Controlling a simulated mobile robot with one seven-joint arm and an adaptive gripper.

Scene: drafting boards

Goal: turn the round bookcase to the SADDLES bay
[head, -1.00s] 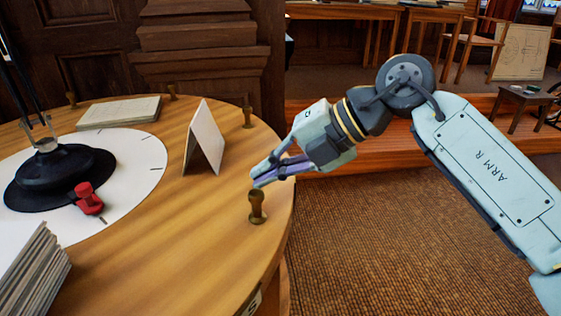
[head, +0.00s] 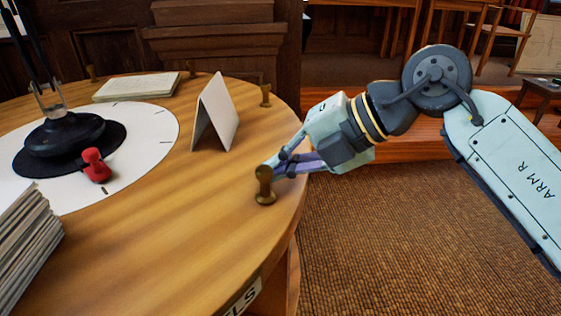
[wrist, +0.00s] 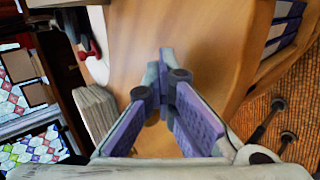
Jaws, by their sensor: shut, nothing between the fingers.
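The round bookcase has a broad wooden top (head: 150,245) with upright brass pegs around its rim. A label on its rim (head: 245,297) is cut by the frame; its visible letters look like "ELS". My gripper (head: 273,167) is shut and empty at the right rim. Its fingertips are right beside and behind the near brass peg (head: 264,187), at about the height of its head; I cannot tell whether they touch. In the wrist view my closed fingers (wrist: 165,65) point over the wooden top (wrist: 213,35). No SADDLES label is readable.
On the top are a white dial (head: 155,128) with a red knob (head: 96,165), a black-based lamp (head: 60,138), a folded white card (head: 215,115), a book (head: 137,86) and stacked papers (head: 25,240). Carpet (head: 370,240) lies open to the right.

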